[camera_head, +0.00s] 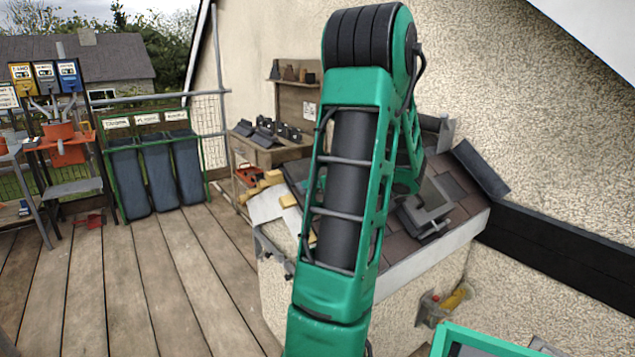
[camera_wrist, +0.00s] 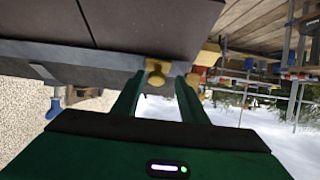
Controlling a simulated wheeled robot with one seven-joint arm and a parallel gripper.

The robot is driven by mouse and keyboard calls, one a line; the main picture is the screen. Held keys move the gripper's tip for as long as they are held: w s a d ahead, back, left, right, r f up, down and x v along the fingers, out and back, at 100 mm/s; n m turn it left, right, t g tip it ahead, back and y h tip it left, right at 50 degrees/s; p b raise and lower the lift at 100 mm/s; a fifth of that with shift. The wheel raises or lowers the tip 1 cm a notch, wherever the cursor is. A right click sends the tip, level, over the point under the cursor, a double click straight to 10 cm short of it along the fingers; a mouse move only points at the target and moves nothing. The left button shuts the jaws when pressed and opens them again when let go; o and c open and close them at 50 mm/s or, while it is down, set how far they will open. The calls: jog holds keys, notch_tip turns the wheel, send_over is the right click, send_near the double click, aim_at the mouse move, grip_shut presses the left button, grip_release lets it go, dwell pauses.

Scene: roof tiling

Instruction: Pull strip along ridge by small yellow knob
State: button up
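A small yellow knob (camera_wrist: 157,76) shows in the wrist view at the end of a grey strip (camera_wrist: 85,62) that runs along the edge of dark tiles. My gripper (camera_wrist: 162,80) has its two green fingers apart, with the knob between or just beyond their tips. A gap shows on the knob's right side; I cannot tell whether either finger touches it. In the head view my green arm covers the gripper and the knob. The small tiled roof (camera_head: 462,190) shows on both sides of the arm.
Yellow blocks (camera_head: 288,201) lie at the roof's left end. A workbench (camera_head: 268,152) stands behind, against the rough wall. Dark bins (camera_head: 158,172) stand at left. The plank floor (camera_head: 170,280) is mostly clear. Another yellow piece (camera_wrist: 208,55) is near the gripper's right finger.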

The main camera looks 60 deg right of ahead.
jog(key=v, duration=1)
jog(key=shift+s+a+r, duration=0.15)
jog(key=shift+s+a, duration=0.05)
jog(key=shift+s, duration=0.1)
